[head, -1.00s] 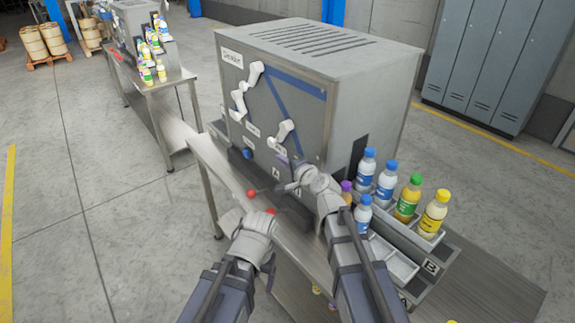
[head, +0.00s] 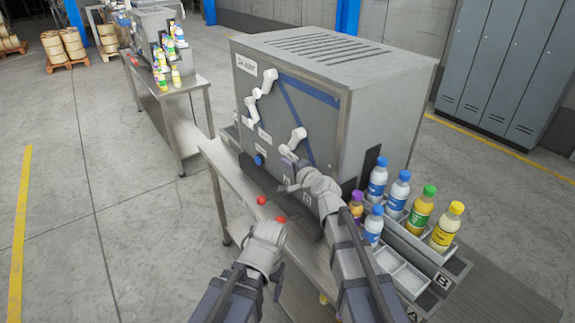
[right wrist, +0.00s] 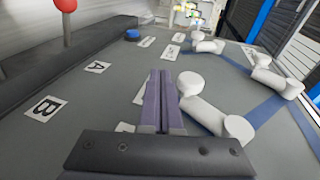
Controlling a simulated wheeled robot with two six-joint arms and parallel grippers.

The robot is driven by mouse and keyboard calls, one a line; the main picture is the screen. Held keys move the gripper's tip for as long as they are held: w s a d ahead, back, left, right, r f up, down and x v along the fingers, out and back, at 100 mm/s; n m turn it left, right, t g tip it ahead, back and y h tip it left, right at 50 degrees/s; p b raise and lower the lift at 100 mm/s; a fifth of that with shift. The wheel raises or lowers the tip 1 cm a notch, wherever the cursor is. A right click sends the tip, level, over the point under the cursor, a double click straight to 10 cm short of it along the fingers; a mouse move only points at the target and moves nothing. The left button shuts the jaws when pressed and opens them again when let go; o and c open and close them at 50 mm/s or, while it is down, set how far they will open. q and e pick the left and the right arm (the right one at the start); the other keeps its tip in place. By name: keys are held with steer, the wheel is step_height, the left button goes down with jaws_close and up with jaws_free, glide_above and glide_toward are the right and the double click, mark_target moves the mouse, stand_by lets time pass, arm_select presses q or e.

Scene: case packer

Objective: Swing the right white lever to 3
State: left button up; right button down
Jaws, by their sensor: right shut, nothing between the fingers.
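The right white lever (head: 293,143) is mounted low on the grey front panel of the machine (head: 290,120) and slants in the head view. In the right wrist view the lever (right wrist: 212,108) lies just right of my gripper's fingers. My right gripper (head: 288,158) is shut and empty at the lever's lower end in the head view. In the right wrist view its purple-grey fingers (right wrist: 160,100) are together; I cannot tell whether they touch the lever. My left gripper's fingers are unclear, in front of the machine's lower edge. The number labels are too small to read.
Two more white levers (head: 267,80) (head: 251,110) sit on the panel's left, with blue stripes beside them. A blue button (head: 259,160) and red knobs (head: 262,200) are below. Bottles (head: 420,210) stand in trays at right.

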stand_by(0.3)
steer(key=s+d+f+b, duration=0.4)
steer(key=s+f+b, duration=0.5)
steer(key=shift+f+b, duration=0.4)
stand_by(1.2)
